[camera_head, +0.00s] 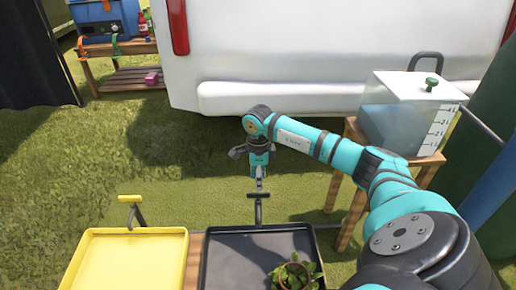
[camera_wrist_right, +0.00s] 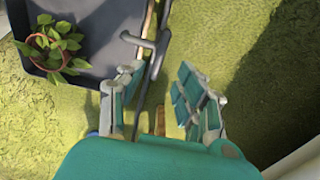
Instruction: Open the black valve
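The black valve (camera_head: 258,208), a dark T-shaped handle on a stem, stands at the back edge of the black tray (camera_head: 216,262). My right gripper (camera_head: 259,182) points down just above and behind it in the head view. In the right wrist view the gripper (camera_wrist_right: 158,80) is open, its two teal and grey fingers spread apart. The valve (camera_wrist_right: 150,46) lies just beyond the fingertips there, nearer the left finger. I cannot tell whether they touch. My left gripper is not in view.
A yellow tray (camera_head: 78,262) with its own yellow valve (camera_head: 131,205) stands to the left. A potted plant (camera_head: 296,274) sits in the black tray. A clear water tank (camera_head: 400,110) rests on a wooden stand at the right. A white vehicle (camera_head: 300,60) is behind.

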